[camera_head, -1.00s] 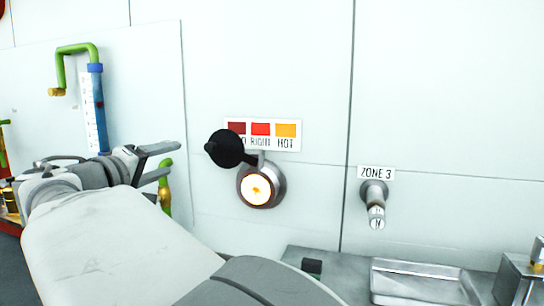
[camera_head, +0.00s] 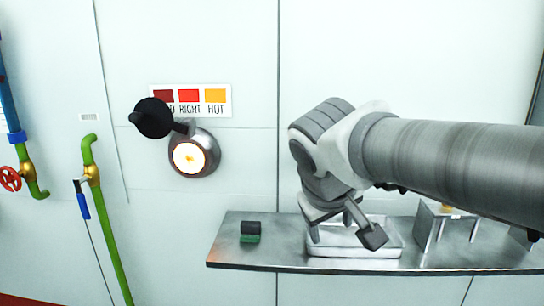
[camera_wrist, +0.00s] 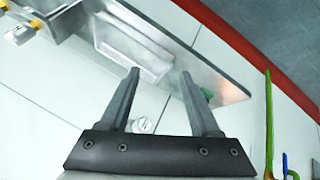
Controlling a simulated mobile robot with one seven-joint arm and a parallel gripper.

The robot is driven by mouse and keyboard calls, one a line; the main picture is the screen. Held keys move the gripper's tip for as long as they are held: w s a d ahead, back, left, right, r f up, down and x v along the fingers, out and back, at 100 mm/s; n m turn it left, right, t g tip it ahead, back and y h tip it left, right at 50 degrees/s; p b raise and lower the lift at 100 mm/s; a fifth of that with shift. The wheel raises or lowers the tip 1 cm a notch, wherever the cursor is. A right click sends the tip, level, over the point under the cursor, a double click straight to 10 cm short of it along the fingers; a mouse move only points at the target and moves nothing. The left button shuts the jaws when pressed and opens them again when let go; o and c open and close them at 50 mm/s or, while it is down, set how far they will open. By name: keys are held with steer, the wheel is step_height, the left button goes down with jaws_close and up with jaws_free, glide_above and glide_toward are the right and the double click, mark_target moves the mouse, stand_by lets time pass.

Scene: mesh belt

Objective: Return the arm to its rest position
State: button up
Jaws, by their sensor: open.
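My gripper (camera_head: 345,232) hangs at the end of my arm, in front of the metal shelf and its shallow tray in the head view. Its two fingers are apart. In the wrist view my gripper (camera_wrist: 159,74) is open, with nothing between the fingers. My arm reaches in from the right edge of the head view and bends downward at the wrist. It covers the part of the wall where the Zone 3 knob was seen. A small white knob (camera_wrist: 142,125) shows between the finger bases in the wrist view.
The metal shelf (camera_head: 225,250) carries a small dark and green block (camera_head: 250,231), a shallow tray (camera_head: 350,251) and a metal stand (camera_head: 430,225). A glowing round port (camera_head: 189,158) with a black swung-aside cover (camera_head: 153,118) is on the wall. Green pipes (camera_head: 108,225) stand left.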

steer(key=s+d+f+m+y, duration=0.1)
steer(key=s+d+f+m, duration=0.1)
steer(key=s+f, duration=0.35)
steer(key=s+d+f+m+y, duration=0.1)
steer(key=s+d+f+m, duration=0.15)
steer(key=s, duration=0.65)
step_height(320, 180, up, 24)
steer(key=p, duration=2.3)
steer(key=shift+w+g+p, duration=0.4)
steer(key=shift+w, duration=0.05)
